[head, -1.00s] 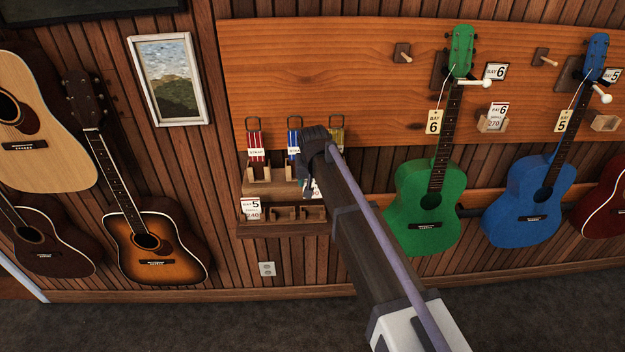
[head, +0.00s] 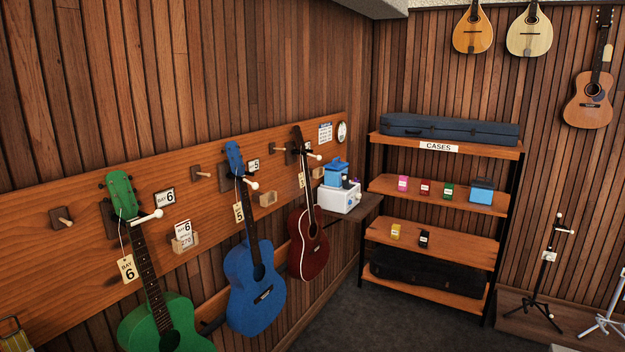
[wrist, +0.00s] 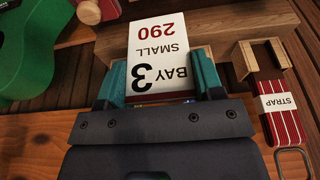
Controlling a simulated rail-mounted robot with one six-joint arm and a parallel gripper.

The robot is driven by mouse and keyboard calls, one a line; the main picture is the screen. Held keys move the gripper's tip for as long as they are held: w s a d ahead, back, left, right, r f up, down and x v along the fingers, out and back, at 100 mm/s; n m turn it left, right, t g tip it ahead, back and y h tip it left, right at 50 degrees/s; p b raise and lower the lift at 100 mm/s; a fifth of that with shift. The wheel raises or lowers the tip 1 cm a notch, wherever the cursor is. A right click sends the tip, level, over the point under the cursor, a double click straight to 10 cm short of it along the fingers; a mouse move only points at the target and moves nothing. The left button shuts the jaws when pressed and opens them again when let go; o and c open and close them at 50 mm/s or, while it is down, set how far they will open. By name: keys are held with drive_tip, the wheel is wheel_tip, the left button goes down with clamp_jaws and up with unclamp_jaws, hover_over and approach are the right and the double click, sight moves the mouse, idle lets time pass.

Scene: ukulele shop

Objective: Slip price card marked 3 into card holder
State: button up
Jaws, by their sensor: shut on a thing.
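In the wrist view my gripper (wrist: 159,78) has its two teal fingers closed on a white price card (wrist: 158,55). The card appears upside down and reads BAY 3, SMALL, 290, with the price in red. In the head view my gripper and the card are out of sight. An empty wooden card holder (head: 267,199) is on the orange board between the blue and red ukuleles. Another small wooden holder (head: 317,173) shows by the red ukulele. A holder by the green ukulele (head: 158,315) bears a BAY 6 card (head: 184,231).
A blue ukulele (head: 255,275) and a red ukulele (head: 307,240) hang on the board, with white-tipped pegs sticking out. A counter (head: 360,207) and a CASES shelf (head: 440,147) stand beyond. In the wrist view a wooden slot (wrist: 262,55) and red strap (wrist: 280,110) are at the right.

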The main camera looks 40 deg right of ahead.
wheel_tip(320, 180, down, 2)
drive_tip(key=shift+s+d+f+b, duration=0.1)
drive_tip(key=shift+s+b, duration=0.05)
drive_tip(key=shift+b, duration=0.8)
drive_tip(key=s+d+r+p, duration=0.4)
drive_tip(key=s+d, duration=0.4)
drive_tip(key=s, duration=0.5)
drive_tip(key=shift+s, duration=0.2)
drive_tip(key=w+a+f+b, duration=0.1)
drive_tip(key=w+a+b, duration=0.1)
drive_tip(key=w+a, duration=0.6)
drive_tip(key=w, duration=0.5)
drive_tip(key=shift+w+f, duration=0.35)
drive_tip(key=shift+f, duration=0.05)
